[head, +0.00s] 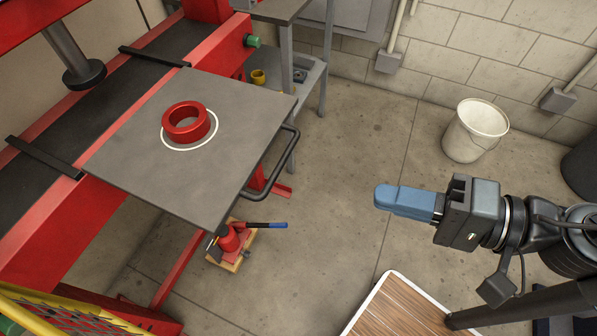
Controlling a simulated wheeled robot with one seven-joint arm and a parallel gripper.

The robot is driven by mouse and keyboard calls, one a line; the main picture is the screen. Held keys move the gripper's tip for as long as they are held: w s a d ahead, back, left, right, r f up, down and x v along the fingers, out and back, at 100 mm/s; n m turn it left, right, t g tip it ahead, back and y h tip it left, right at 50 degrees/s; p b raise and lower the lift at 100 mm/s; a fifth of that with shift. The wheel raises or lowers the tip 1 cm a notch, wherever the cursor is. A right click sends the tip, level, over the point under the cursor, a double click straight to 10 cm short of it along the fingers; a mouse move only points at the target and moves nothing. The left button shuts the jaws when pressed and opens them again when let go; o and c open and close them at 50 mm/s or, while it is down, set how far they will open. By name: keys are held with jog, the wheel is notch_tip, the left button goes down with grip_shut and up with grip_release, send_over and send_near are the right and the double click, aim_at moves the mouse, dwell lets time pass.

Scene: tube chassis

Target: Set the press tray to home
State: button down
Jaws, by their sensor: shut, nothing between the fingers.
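The press tray (160,120) is a flat grey plate that sticks out from the red press frame (85,215) on the left. A black bar handle (284,165) is fixed to its right edge. A red ring (190,124) sits on the tray within a white painted circle. My gripper (384,197) has blue fingers, is shut and empty, and is to the right of the handle, apart from it. The tray's left edge meets the press bed.
The press ram (80,65) hangs above the dark bed. A red jack (232,237) stands on the floor below the tray. A white bucket (476,130) is at the right by the wall. A wood-topped surface (395,308) is at the bottom. Open floor lies between handle and gripper.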

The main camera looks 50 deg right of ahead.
aim_at(279, 172)
jog(key=p+x, duration=0.3)
jog(key=x, duration=0.9)
jog(key=shift+w+a+r, duration=0.1)
jog(key=shift+w, duration=0.25)
jog(key=shift+w+a+f, duration=0.2)
jog(key=shift+w+f, duration=0.1)
jog(key=shift+w, duration=0.25)
jog(key=shift+w, duration=0.1)
